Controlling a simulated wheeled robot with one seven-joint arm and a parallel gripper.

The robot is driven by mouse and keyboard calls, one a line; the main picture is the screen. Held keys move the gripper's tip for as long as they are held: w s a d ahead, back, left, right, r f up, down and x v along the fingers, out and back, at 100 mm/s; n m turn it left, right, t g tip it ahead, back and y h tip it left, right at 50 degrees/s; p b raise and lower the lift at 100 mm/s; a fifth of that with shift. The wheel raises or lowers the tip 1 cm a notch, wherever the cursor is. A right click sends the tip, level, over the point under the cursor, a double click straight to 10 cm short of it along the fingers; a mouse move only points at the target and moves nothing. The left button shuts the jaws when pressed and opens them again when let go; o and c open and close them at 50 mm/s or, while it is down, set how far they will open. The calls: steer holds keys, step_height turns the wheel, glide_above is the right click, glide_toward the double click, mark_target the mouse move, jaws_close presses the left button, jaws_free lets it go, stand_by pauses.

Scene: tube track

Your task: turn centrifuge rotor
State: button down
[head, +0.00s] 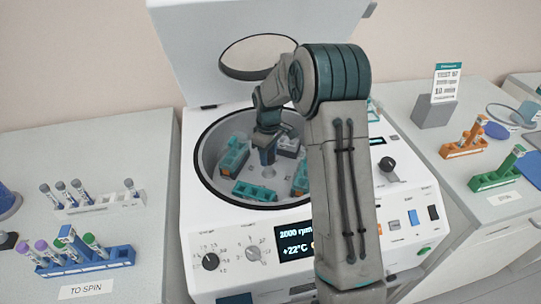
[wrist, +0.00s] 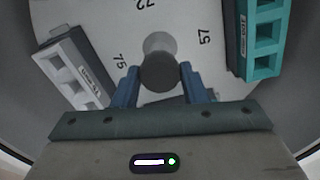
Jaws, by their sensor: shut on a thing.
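The centrifuge (head: 215,265) stands open, with its lid (head: 185,50) raised at the back. Inside its bowl, several teal buckets (head: 254,191) and a light grey bucket (head: 288,146) sit around the rotor. My gripper (head: 267,157) reaches down into the bowl from above. In the wrist view my gripper (wrist: 158,84) has its two blue fingers on either side of the dark round rotor knob (wrist: 159,70), shut on it. The pale rotor plate (wrist: 188,20) carries the numbers 72, 57 and 75. A grey bucket (wrist: 72,72) is at left and a teal bucket (wrist: 262,40) at right.
At left, a blue tube rack (head: 122,255) marked TO SPIN and a white rack (head: 100,203) hold tubes. At right stand an orange rack (head: 463,149), a green rack (head: 497,177) and a sign (head: 447,83) on a grey block. The bowl wall surrounds my gripper closely.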

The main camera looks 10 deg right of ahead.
steer(key=n, duration=0.6)
steer(key=shift+r, duration=0.1)
steer(key=shift+n, duration=0.3)
stand_by(0.3)
steer(key=c, duration=0.9)
jaws_free()
steer(key=shift+o, duration=0.2)
step_height(320, 180, up, 14)
